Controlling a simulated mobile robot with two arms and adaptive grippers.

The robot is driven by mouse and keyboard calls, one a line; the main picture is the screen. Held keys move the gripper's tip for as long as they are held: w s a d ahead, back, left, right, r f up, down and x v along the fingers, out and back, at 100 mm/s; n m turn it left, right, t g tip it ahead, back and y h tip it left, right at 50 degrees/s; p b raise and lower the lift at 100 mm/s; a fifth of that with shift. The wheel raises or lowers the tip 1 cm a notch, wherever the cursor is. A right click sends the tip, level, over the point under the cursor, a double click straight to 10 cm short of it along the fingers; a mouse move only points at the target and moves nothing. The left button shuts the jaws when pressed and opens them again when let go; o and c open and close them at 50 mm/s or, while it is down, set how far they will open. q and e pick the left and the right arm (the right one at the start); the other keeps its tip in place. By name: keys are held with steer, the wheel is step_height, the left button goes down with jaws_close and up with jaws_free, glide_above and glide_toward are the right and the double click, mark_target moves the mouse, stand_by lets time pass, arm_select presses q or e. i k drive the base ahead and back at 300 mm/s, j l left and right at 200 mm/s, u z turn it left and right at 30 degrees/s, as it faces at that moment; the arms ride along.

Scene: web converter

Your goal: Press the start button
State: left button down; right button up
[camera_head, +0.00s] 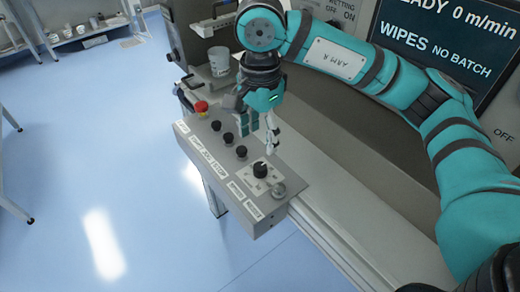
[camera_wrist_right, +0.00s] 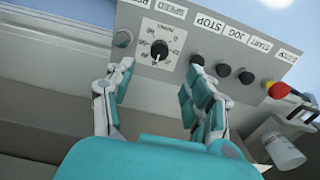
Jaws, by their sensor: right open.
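A grey control box (camera_head: 230,175) carries a red mushroom button (camera_head: 202,108) and a row of black buttons. The black button nearest the red one (camera_head: 216,126) lines up with the START label; in the right wrist view this start button (camera_wrist_right: 246,77) sits beside the JOG button (camera_wrist_right: 223,70). The STOP button (camera_wrist_right: 197,60) is partly behind a fingertip. My right gripper (camera_head: 271,145) is open and empty, pointing down over the box near the speed dial (camera_head: 260,170). In the wrist view its fingers (camera_wrist_right: 158,78) are spread below the dial. My left gripper is out of view.
A silver knob (camera_head: 278,190) is at the box's near end. A white cup (camera_head: 219,60) stands on the machine behind the box. A screen (camera_head: 450,40) reads 0 m/min and NO BATCH.

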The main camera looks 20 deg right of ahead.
mark_target(216, 126)
steer(key=k+j, duration=0.65)
steer(key=k, duration=0.25)
